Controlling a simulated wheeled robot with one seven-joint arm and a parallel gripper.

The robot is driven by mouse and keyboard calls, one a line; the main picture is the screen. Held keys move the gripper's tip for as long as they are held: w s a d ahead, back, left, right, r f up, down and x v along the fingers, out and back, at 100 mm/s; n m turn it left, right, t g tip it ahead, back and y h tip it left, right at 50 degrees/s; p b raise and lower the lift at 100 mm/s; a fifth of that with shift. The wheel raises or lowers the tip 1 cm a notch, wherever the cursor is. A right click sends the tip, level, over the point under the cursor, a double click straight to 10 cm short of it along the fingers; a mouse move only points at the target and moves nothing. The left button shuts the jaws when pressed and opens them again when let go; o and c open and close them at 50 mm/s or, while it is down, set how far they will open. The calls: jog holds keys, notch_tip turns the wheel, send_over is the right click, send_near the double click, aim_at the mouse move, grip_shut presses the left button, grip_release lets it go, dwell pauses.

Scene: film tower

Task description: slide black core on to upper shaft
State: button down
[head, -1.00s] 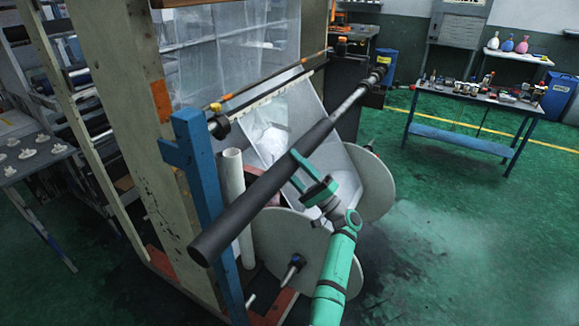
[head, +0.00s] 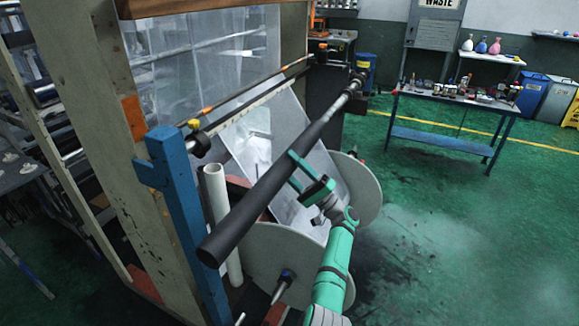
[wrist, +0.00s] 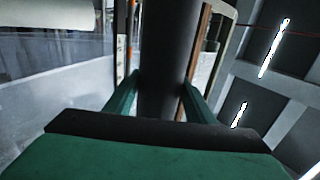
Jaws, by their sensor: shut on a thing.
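The black core (head: 265,187) is a long dark tube running from its near lower-left end up to the far right. My gripper (head: 306,174) is shut on it from the right, around its middle. In the wrist view the core (wrist: 165,50) passes between the two fingers. The upper shaft (head: 350,90) is a metal rod, of which a short length shows beyond the core's far end, in line with it. The core appears to be around the shaft; the rest of the shaft is hidden.
The blue post (head: 185,215) stands left of the core, with a white tube (head: 216,205) beside it. Large round discs (head: 290,255) and a film sheet lie below the core. A workbench (head: 455,100) stands at the back right. Green floor is open at right.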

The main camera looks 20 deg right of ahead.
jog(key=c, duration=0.7)
grip_release()
jog(key=shift+c, duration=0.2)
jog(key=v, duration=1)
jog(key=shift+s+d+f, duration=0.2)
jog(key=shift+f, duration=0.05)
